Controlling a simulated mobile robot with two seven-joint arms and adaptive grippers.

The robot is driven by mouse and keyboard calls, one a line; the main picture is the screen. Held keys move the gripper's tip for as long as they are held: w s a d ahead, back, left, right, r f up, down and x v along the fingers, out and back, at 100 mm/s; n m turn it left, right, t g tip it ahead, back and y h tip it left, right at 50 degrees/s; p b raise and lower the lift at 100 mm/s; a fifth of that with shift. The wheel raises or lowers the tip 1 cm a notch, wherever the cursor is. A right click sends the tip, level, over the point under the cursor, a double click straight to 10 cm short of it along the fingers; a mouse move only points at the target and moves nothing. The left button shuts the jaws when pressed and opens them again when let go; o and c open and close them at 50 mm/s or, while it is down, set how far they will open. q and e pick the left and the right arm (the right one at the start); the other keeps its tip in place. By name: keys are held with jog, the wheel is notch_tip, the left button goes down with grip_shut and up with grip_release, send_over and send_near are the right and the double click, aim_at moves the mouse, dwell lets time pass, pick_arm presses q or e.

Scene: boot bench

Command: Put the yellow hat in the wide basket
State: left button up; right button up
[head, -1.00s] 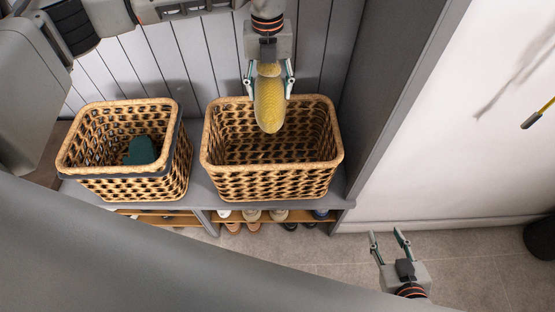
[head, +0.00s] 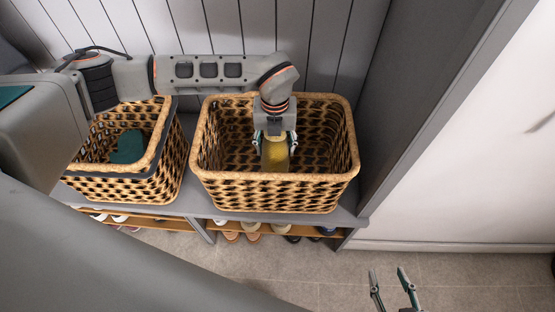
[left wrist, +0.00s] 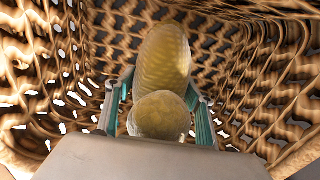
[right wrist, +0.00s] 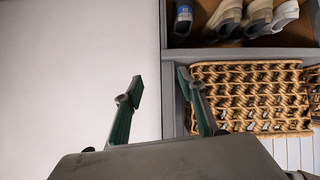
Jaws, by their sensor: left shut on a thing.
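The yellow hat (head: 275,156) is a knitted hat, held low inside the wide basket (head: 275,179) at the right on the bench. My left gripper (head: 274,140) points down into the basket and is shut on the hat. In the left wrist view the hat (left wrist: 162,62) sits between the two fingers, with the woven walls (left wrist: 262,60) on both sides. I cannot tell whether the hat touches the basket floor. My right gripper (head: 391,285) is open and empty, low in front of the bench; it also shows in the right wrist view (right wrist: 160,95).
A smaller basket (head: 130,188) with a dark green item (head: 128,147) in it stands left of the wide basket. Shoes (head: 252,227) stand on the shelf below. A grey side panel (head: 400,110) rises right of the wide basket. The floor in front is clear.

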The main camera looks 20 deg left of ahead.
pick_arm(q)
jog(key=shift+f, duration=1.1)
notch_tip(320, 180, down, 5)
jog(key=shift+s+f+b, duration=0.1)
jog(key=shift+b, duration=0.95)
jog(key=shift+f, duration=0.25)
jog(key=shift+r, duration=0.2)
jog(key=o, duration=1)
jog(key=shift+f, duration=0.15)
jog(key=shift+o, duration=1.2)
pick_arm(e)
jog(key=shift+w+a, duration=0.15)
jog(key=shift+w, duration=0.05)
jog(key=shift+f, duration=0.1)
